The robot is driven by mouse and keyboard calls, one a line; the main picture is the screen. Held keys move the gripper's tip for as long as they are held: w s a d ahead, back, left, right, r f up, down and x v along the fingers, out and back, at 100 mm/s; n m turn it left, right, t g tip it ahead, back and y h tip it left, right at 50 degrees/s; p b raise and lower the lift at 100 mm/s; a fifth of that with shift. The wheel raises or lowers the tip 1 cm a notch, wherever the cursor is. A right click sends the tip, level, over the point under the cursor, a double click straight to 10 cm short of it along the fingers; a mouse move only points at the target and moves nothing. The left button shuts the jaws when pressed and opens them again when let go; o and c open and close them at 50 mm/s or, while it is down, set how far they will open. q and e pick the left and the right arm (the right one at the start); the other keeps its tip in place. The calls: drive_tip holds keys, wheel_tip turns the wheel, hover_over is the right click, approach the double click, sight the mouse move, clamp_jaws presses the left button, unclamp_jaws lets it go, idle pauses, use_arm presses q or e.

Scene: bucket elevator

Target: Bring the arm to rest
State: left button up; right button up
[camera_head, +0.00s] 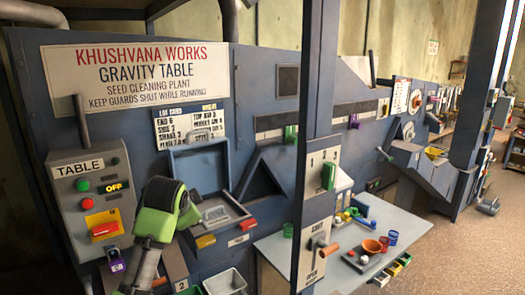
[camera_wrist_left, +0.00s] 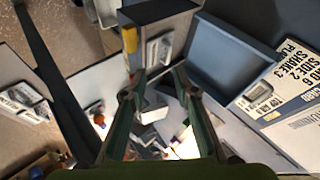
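My left arm (camera_head: 155,225), green and black, rises from the bottom of the head view in front of the blue machine panel. Its gripper fingers cannot be made out in that view. In the left wrist view my left gripper (camera_wrist_left: 158,72) has its two fingers apart, with nothing held between them. A pale box-like thing shows beyond the gap. My right arm and right gripper are not in view.
A grey control box (camera_head: 90,190) labelled TABLE stands left of my arm. An open hatch (camera_head: 200,160) is close behind it. A dark post (camera_head: 312,100) stands to the right. A worktable (camera_head: 330,265) holds small items; open floor (camera_head: 465,250) lies right.

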use_arm(q)
drive_tip(key=s+f+n+g, duration=0.3)
drive_tip(key=s+f+n, duration=0.2)
drive_tip(key=s+f, duration=1.75)
drive_tip(key=s+f+n+g+h, duration=0.1)
drive_tip(key=s+f+n+g, duration=0.15)
drive_tip(key=s, duration=0.95)
drive_tip(key=s+f+n+g, duration=0.15)
drive_tip(key=s+f, duration=0.25)
drive_tip(key=s, duration=0.8)
wheel_tip(320, 180, down, 35)
drive_tip(key=s+b, duration=0.2)
drive_tip(key=b, duration=0.6)
drive_tip(key=s+a+f+g+b, duration=0.1)
drive_tip(key=s+a+f+b, duration=0.1)
drive_tip(key=s+f, duration=0.6)
drive_tip(key=s+a+f+b, duration=0.1)
drive_tip(key=s+f+b, duration=0.3)
drive_tip(key=s+f, duration=0.5)
wheel_tip(320, 180, down, 5)
drive_tip(key=shift+a+r+g, duration=0.2)
drive_tip(key=shift+a+g, duration=0.15)
drive_tip(key=shift+g, duration=0.05)
